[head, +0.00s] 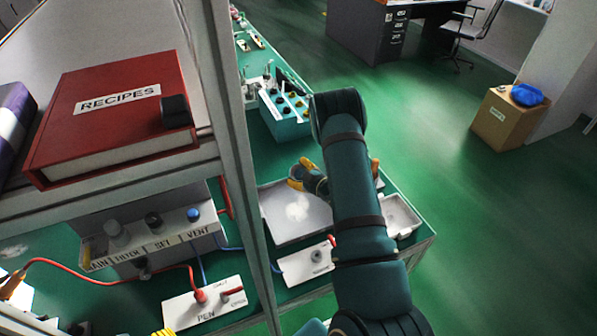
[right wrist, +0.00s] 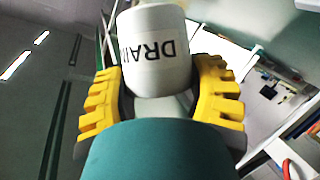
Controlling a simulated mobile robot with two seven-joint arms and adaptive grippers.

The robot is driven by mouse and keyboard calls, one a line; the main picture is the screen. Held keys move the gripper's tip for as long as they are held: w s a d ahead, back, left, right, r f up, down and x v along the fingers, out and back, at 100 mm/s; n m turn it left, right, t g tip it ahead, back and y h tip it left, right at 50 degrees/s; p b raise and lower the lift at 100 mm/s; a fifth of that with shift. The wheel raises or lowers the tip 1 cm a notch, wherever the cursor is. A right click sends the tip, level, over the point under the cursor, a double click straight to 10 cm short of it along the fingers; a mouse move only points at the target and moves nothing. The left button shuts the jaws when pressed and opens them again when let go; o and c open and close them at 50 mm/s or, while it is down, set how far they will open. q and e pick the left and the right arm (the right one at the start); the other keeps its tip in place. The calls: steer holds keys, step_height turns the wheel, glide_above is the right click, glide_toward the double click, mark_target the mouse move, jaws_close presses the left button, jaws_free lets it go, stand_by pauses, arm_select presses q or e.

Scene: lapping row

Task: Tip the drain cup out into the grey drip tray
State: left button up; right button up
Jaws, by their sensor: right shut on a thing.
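The drain cup (right wrist: 155,50), white with a black-lettered label, sits between the two yellow ribbed fingers of my right gripper (right wrist: 160,98) in the right wrist view. That gripper is shut on it. In the head view my right gripper (head: 318,178) is above the back of the grey drip tray (head: 275,228), with yellow finger parts showing on both sides of my arm. The cup is hidden there behind my arm, and I cannot tell how far it is tilted. The shallow tray has a pale whitish patch on its floor. My left gripper is not in view.
A shelf with a red RECIPES binder (head: 110,110) and an upright post (head: 235,150) stands on the left. A white socket plate (head: 305,266) lies in front of the tray. A small pale tray (head: 403,217) is at the right bench edge. A teal bottle rack (head: 285,118) stands behind.

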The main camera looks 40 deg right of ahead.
steer(key=f+n+t+b, duration=0.1)
steer(key=n+b, duration=0.1)
steer(key=b, duration=0.1)
steer(key=f+n+t+b, duration=0.1)
steer(key=b, duration=0.3)
steer(key=shift+s+a+f+n+h, duration=0.15)
steer(key=shift+a+f+n+h, duration=0.05)
steer(key=shift+a+n+h, duration=0.2)
steer(key=n+b, duration=0.1)
steer(key=b, duration=0.1)
steer(key=f+n+t+b, duration=0.1)
steer(key=b, duration=0.1)
steer(key=shift+s+a, duration=0.1)
steer(key=shift+a, duration=0.15)
steer(key=shift+n+t+b, duration=0.5)
steer(key=shift+n+b, duration=0.1)
steer(key=shift+b, duration=0.5)
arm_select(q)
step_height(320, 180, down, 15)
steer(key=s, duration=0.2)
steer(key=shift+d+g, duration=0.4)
arm_select(e)
steer(key=shift+a, duration=0.1)
steer(key=shift+r, duration=0.1)
